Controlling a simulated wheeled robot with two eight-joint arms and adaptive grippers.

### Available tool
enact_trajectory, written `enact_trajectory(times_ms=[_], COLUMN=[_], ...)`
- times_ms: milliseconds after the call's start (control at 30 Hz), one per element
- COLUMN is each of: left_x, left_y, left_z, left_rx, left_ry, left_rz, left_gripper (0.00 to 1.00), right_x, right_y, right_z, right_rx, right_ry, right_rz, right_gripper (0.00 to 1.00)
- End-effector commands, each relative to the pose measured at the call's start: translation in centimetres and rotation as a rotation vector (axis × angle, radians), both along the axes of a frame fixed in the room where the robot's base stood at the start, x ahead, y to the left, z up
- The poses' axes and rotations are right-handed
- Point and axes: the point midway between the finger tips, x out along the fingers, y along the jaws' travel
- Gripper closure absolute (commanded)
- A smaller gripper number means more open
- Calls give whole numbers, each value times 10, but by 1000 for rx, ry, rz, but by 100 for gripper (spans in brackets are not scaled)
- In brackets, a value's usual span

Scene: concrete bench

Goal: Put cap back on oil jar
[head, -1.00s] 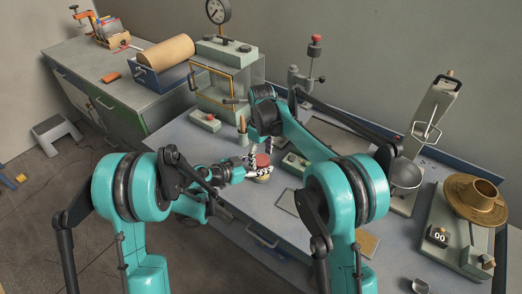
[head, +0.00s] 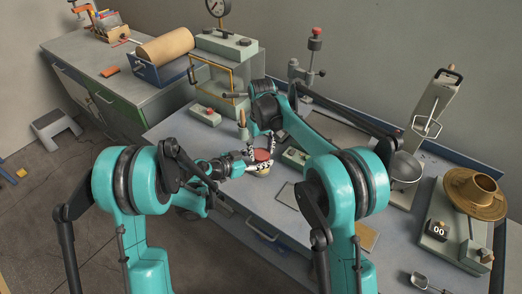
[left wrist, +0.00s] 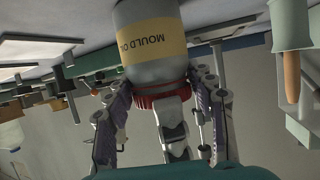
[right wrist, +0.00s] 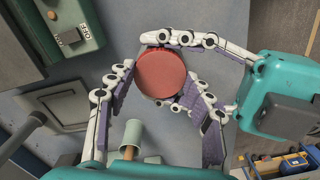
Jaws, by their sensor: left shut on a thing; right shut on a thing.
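The oil jar (left wrist: 153,40) is grey with a yellow label reading "MOULD O…". In the head view it sits low between my grippers. The red cap (right wrist: 160,73) is at the jar's mouth, seen from above in the right wrist view; its ribbed edge (left wrist: 160,101) meets the jar with no clear gap. My left gripper (head: 252,166) comes from the left and is shut around the jar. My right gripper (head: 263,146) comes down from above, its fingers on either side of the cap, shut on it. Fingers hide parts of both.
A green control box (head: 295,158) stands just right of the jar. A green box with a red button (head: 205,115) is further left. A brass funnel-like part (head: 476,193) and a scale are at the right.

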Motion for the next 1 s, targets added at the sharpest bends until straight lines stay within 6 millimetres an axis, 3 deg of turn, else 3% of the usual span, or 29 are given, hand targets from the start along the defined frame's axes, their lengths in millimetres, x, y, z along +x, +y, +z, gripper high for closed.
enact_trajectory(times_ms=[133,400,433,500,800,1000], left_x=[-1,-1,-1,-1,-1,-1], left_y=[0,0,0,0,0,0], left_z=[-1,-1,-1,-1,-1,-1], left_rx=[2,2,2,3,3,3], left_ry=[2,2,2,1,1,1], left_rz=[-2,-2,-2,-1,-2,-2], left_gripper=[100,100,100,100,100,100], right_x=[0,0,0,0,0,0], right_y=[0,0,0,0,0,0], right_z=[-1,-1,-1,-1,1,25], right_rx=[0,0,-1,-1,0,0], right_ry=[1,1,2,2,1,1], right_rz=[-115,-124,-123,-123,-122,-121], right_gripper=[83,83,40,28,28,28])
